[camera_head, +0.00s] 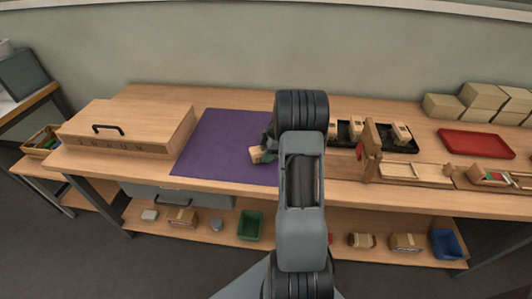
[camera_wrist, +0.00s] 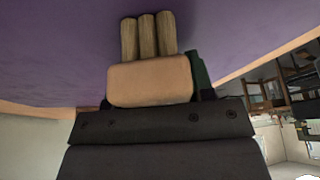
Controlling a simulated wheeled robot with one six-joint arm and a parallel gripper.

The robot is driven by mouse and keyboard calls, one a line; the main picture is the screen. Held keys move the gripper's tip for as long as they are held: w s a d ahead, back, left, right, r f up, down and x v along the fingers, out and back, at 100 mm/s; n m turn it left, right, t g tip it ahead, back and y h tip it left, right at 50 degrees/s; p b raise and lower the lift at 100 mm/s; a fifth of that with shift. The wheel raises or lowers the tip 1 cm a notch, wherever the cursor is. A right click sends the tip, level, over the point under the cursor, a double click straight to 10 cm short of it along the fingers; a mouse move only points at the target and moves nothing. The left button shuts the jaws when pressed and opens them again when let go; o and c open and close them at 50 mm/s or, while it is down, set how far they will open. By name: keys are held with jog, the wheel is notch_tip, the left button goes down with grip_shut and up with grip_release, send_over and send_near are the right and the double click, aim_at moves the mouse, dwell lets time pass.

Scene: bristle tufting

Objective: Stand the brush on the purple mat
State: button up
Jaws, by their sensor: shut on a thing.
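The purple mat (camera_head: 222,142) lies flat on the workbench, left of my arm. My gripper (camera_head: 267,147) is over the right part of the mat, partly hidden behind my own arm. It is shut on the brush (camera_head: 257,155), a small pale wooden block. In the wrist view the brush's wooden block (camera_wrist: 150,82) shows in front of my gripper (camera_wrist: 150,103), with three tan bristle tufts (camera_wrist: 148,38) sticking out from its far side. The purple mat (camera_wrist: 60,50) fills the upper part of that view. I cannot tell whether the brush touches the mat.
A wooden case (camera_head: 128,130) with a dark handle stands left of the mat. Right of my arm are a wooden stand (camera_head: 371,150), dark trays with blocks (camera_head: 401,136) and a red tray (camera_head: 476,143). Cardboard boxes (camera_head: 483,97) are stacked at the back right. The mat's left part is clear.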

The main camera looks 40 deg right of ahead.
jog(key=shift+f, duration=0.15)
jog(key=o, duration=0.9)
